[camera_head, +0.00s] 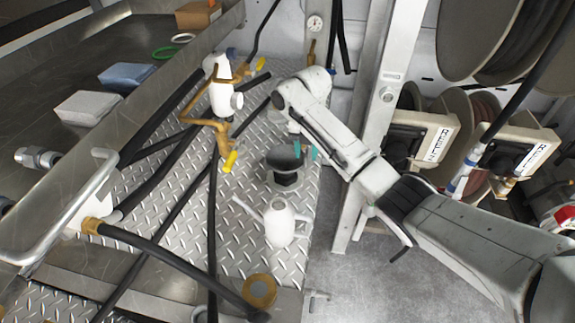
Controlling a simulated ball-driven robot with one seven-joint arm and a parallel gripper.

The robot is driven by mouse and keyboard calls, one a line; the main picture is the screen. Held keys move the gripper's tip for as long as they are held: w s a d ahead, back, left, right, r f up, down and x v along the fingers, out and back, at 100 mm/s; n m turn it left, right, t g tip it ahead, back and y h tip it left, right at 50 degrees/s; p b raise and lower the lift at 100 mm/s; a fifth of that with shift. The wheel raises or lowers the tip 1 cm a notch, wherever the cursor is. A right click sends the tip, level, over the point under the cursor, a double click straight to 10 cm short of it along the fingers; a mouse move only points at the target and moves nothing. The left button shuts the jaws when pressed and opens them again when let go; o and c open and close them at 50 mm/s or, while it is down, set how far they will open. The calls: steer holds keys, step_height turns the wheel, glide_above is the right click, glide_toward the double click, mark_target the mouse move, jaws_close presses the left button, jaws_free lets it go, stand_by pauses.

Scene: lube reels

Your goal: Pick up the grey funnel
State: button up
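The grey funnel (285,158) appears as a dark grey, wide-mouthed shape on the diamond-plate deck, left of my arm. Its lower part sits over a dark piece and a paler round base; I cannot tell whether these belong to it. My gripper (305,151) hangs below the bent end of my arm, just right of the funnel's rim. Its two teal fingertips show with a gap between them and nothing visible in it. I cannot tell whether a fingertip touches the funnel. The arm hides most of the gripper body.
A white spouted can (279,222) stands in front of the funnel. Black hoses and a brass valve (222,135) with yellow handles lie to the left. A steel post (381,120) and hose reels (466,130) stand to the right. A tan ring (260,290) lies near the front.

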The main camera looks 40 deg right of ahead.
steer(key=shift+f, duration=0.2)
jaws_close()
stand_by(0.5)
